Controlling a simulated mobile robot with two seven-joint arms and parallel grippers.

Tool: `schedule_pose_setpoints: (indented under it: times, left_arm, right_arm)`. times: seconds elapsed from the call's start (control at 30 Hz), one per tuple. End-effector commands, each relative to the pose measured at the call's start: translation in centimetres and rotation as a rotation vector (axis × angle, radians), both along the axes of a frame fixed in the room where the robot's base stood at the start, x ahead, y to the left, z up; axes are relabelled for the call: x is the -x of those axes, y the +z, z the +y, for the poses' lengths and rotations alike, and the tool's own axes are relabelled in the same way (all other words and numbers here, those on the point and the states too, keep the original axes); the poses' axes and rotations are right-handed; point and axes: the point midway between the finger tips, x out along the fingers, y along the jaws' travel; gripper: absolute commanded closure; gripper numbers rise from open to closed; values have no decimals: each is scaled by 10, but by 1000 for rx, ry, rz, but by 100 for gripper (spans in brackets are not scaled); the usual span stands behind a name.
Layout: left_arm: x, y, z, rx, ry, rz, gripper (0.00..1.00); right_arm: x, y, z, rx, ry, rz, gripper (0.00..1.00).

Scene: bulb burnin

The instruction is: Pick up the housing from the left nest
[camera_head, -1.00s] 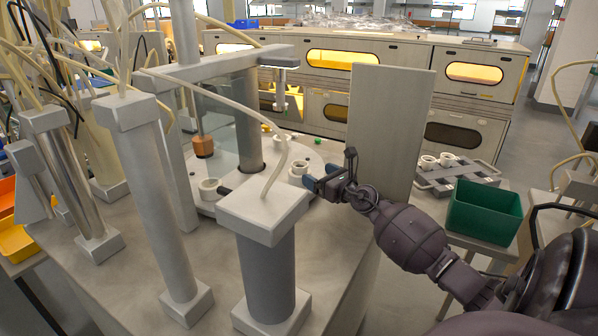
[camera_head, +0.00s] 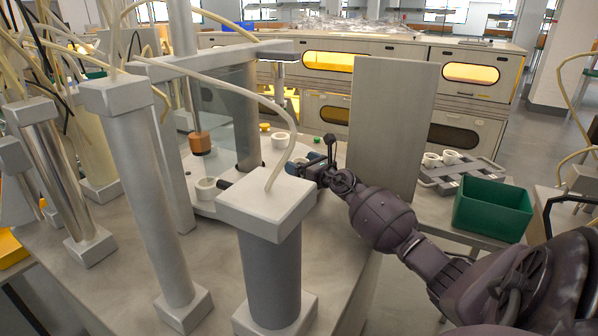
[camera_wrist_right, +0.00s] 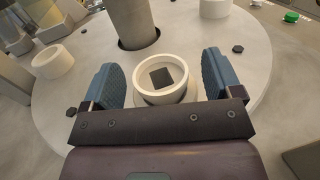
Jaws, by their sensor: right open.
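A white ring-shaped housing (camera_wrist_right: 160,78) with a dark square inside sits on the pale round table (camera_wrist_right: 195,40). In the wrist view it is between the two blue fingers of my right gripper (camera_wrist_right: 163,85), which are open with gaps on both sides. In the head view my right gripper (camera_head: 303,168) is at the right edge of the round table, mostly hiding that housing. A second white ring (camera_head: 206,188) stands nearer the front left and also shows in the wrist view (camera_wrist_right: 52,62). A third (camera_head: 282,138) stands farther back. My left gripper is not in view.
A square-topped post (camera_head: 268,205) stands close in front of my right gripper, with a hose above it. An upright grey panel (camera_head: 390,130) stands behind my right arm. A green bin (camera_head: 494,210) and a tray with white rings (camera_head: 462,175) are at the right.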

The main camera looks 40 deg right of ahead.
Motion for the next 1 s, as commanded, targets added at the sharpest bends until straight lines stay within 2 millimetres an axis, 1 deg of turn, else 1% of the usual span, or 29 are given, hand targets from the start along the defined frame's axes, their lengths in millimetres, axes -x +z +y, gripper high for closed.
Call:
schedule_pose_setpoints:
  times: [0.2, 0.37, 0.5, 0.53, 0.57, 0.83, 0.93, 1.0]
  left_arm:
    - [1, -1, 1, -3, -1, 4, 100]
    - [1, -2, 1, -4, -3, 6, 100]
    - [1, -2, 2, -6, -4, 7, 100]
    - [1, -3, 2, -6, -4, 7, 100]
    - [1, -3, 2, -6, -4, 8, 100]
    - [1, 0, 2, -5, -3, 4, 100]
    - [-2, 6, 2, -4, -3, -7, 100]
    - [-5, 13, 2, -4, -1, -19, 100]
  right_arm:
    - [0, 0, 0, 0, 0, 0, 15]
    - [0, 0, 0, 0, 0, 0, 40]
    - [0, 0, 0, 0, 0, 1, 61]
    - [0, 0, 0, 0, 0, 1, 66]
    - [0, 0, 0, 0, 0, 0, 68]
    - [0, 3, 0, 0, 0, -1, 68]
    - [0, 12, 0, 0, 0, -4, 68]
    - [0, 22, 0, -1, 0, -7, 68]
